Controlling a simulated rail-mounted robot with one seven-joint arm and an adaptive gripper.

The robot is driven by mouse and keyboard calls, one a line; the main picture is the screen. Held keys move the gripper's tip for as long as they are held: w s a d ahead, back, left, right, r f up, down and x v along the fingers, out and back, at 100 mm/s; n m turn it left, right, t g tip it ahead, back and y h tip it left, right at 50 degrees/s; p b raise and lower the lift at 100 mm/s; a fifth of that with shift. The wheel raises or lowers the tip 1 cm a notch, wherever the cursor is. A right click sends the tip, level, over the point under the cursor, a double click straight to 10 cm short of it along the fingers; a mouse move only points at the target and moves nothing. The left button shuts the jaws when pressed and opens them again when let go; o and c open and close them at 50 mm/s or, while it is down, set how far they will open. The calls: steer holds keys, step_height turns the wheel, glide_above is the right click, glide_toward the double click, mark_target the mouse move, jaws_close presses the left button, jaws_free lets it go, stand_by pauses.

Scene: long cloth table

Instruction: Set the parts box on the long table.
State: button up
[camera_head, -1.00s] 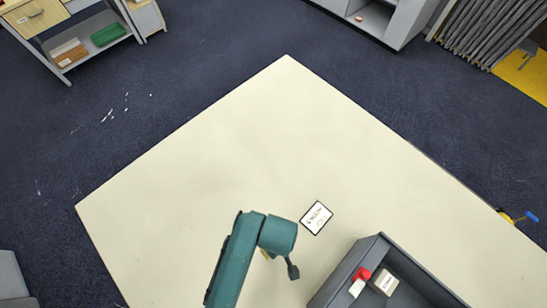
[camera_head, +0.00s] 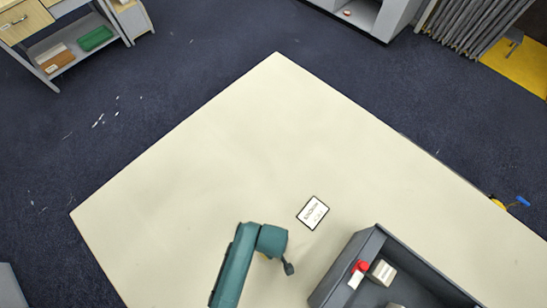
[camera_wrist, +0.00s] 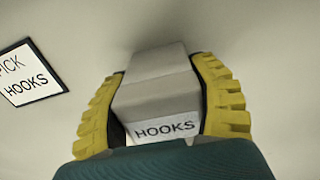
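The parts box (camera_wrist: 158,100) is a pale grey box with a "HOOKS" label on its near face, seen in the wrist view. My gripper (camera_wrist: 160,105) has its yellow ridged fingers against both sides of the box and is shut on it. The long table (camera_head: 230,130) has a cream top and fills the middle of the head view. There, my green arm hides the box and nearly all of the gripper. I cannot tell whether the box touches the table.
A card (camera_head: 313,213) lies on the table beside my arm; in the wrist view its sign (camera_wrist: 28,78) reads "PICK HOOKS". A dark grey bin (camera_head: 345,264) with a red-and-white item (camera_head: 358,272) and a pale box (camera_head: 382,272) stands right. The table's far part is clear.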

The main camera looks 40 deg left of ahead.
steer(key=o, duration=0.5)
steer(key=shift+c, duration=0.2)
step_height(320, 180, up, 12)
steer(key=shift+r, duration=0.15)
steer(key=w+d+r+m+t+y, duration=0.15)
steer(key=w+r+m+t, duration=0.4)
steer(key=w+r, duration=0.65)
steer(key=w+d+r+m+t+y, duration=0.1)
steer(key=w+d+r+m+t, duration=0.4)
steer(key=r, duration=1.2)
steer(key=d+r+m+t+h, duration=0.1)
steer(key=r+t, duration=0.3)
steer(key=r, duration=0.4)
steer(key=d+r+m+t+h, duration=0.1)
steer(key=d+r+m+t, duration=0.2)
steer(key=r, duration=0.6)
steer(key=s+d+r+m+t+h, duration=0.1)
steer(key=d+r+m+t, duration=0.2)
steer(key=r, duration=0.6)
steer(key=shift+m+t, duration=0.35)
steer(key=shift+t, duration=0.5)
